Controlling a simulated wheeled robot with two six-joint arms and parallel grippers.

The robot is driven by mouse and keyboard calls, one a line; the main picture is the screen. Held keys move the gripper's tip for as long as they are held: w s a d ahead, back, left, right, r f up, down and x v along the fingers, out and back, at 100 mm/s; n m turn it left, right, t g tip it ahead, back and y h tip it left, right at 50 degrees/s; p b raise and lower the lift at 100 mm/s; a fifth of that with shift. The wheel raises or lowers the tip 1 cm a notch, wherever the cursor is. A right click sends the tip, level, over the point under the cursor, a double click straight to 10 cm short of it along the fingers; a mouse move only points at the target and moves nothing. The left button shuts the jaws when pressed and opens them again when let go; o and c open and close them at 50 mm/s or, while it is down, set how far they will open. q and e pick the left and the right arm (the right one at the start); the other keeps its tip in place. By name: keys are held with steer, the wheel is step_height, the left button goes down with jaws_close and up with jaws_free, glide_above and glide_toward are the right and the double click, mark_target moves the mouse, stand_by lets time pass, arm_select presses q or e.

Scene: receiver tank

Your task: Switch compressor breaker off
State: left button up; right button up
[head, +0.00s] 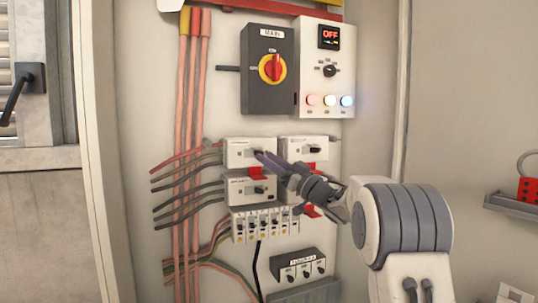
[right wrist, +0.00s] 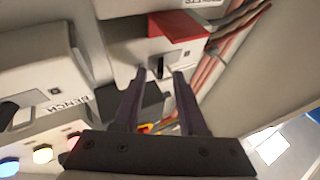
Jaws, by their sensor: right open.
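Two rows of white breakers are on the panel; their labels are too small to read in the head view. My right gripper (head: 262,156) is at the upper left breaker (head: 236,154). In the right wrist view its open jaws (right wrist: 160,76) point at a white breaker (right wrist: 128,60), with the dark toggle (right wrist: 158,68) between the fingertips. I cannot tell whether the fingers touch it. A red piece (right wrist: 180,26) sits on this breaker. Its label is not readable, so I cannot confirm it is the compressor breaker. My left gripper is not in view.
A breaker marked BENCH (right wrist: 40,75) is beside it. Above are a grey main switch box (head: 268,90) with a red knob and a control box (head: 325,90) reading OFF. Red and black cables (head: 185,170) run at left; a terminal row (head: 262,224) is below.

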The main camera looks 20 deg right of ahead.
steer(key=shift+w+a+r, duration=0.1)
steer(key=shift+w+a, duration=0.05)
steer(key=shift+w, duration=0.05)
